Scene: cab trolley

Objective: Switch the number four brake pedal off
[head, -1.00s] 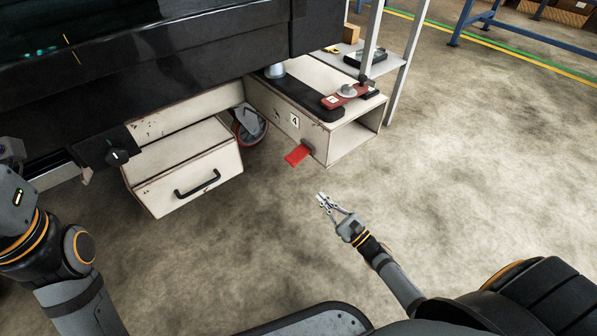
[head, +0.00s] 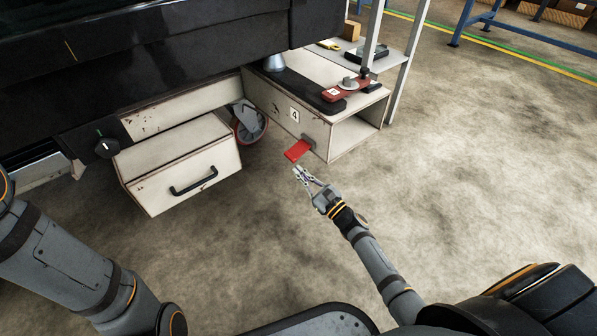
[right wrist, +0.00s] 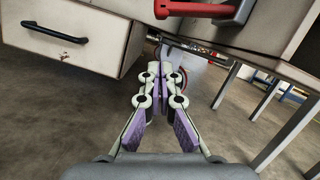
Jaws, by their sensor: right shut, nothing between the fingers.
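The number four brake pedal (head: 298,150) is a red tab that sticks out from the lower front of a cream box marked with a "4" label (head: 294,115). In the right wrist view the red pedal (right wrist: 195,9) shows at the top, above the fingers and cut by the frame edge. My right gripper (head: 299,171) is shut and empty, just below and in front of the pedal in the head view, with no clear contact. In the right wrist view its fingers (right wrist: 160,68) are together. My left arm enters from the left, but its gripper is out of view.
A cream drawer (head: 185,180) with a black handle stands left of the pedal. A caster wheel (head: 250,122) is between them. A red clamp (head: 347,90) lies on the box top. A shelf leg (head: 397,85) stands behind right. Concrete floor is clear to the right.

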